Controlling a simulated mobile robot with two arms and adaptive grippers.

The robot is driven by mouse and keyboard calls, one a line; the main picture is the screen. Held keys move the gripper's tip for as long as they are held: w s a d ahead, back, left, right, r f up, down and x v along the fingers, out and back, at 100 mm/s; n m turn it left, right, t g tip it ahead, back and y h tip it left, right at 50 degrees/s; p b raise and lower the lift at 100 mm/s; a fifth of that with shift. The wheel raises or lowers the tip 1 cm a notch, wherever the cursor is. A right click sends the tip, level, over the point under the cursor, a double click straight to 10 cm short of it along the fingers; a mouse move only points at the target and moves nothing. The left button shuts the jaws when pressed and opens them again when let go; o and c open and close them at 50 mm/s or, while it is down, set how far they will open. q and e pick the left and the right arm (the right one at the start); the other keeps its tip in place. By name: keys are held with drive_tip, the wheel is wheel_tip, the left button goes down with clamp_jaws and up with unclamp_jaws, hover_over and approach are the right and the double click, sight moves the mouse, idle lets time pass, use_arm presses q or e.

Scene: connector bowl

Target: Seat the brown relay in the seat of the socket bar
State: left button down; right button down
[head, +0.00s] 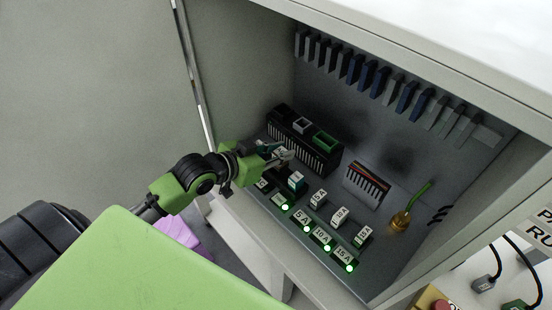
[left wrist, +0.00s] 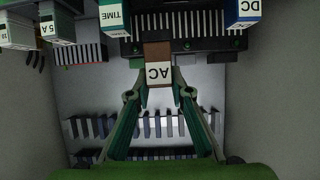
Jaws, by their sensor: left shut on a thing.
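My left gripper (left wrist: 160,84) is shut on the brown relay (left wrist: 157,51), with one finger on each side of it. Its white label reads AC. In the head view my left gripper (head: 283,154) is inside the cabinet, just in front of a black ribbed bar (head: 318,158) that looks like the socket bar. Frames of grey and green show on top of that bar. In the left wrist view the relay overlaps the edge of the dark bar (left wrist: 205,44). I cannot tell whether they touch, and the seat under the relay is hidden. My right gripper is not in view.
A TIME module (left wrist: 113,17) and a blue DC module (left wrist: 243,12) stand on either side of the relay. Labelled fuse blocks with green lights (head: 303,216) line the front. A wired terminal block (head: 367,184) and brass fitting (head: 400,221) stand to the right. Modules hang along the back wall (head: 355,69).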

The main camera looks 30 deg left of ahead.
use_arm(q)
drive_tip(key=f, duration=0.1)
drive_tip(key=w+a+f, duration=0.2)
drive_tip(key=shift+f, duration=0.25)
drive_tip(key=shift+a+f+p, duration=0.15)
drive_tip(key=shift+f+p, duration=0.2)
drive_tip(key=shift+f, duration=1.35)
drive_tip(key=c, duration=1.8)
unclamp_jaws()
drive_tip(key=shift+f, duration=0.1)
drive_tip(key=v, duration=1.2)
drive_tip(key=shift+b, duration=0.35)
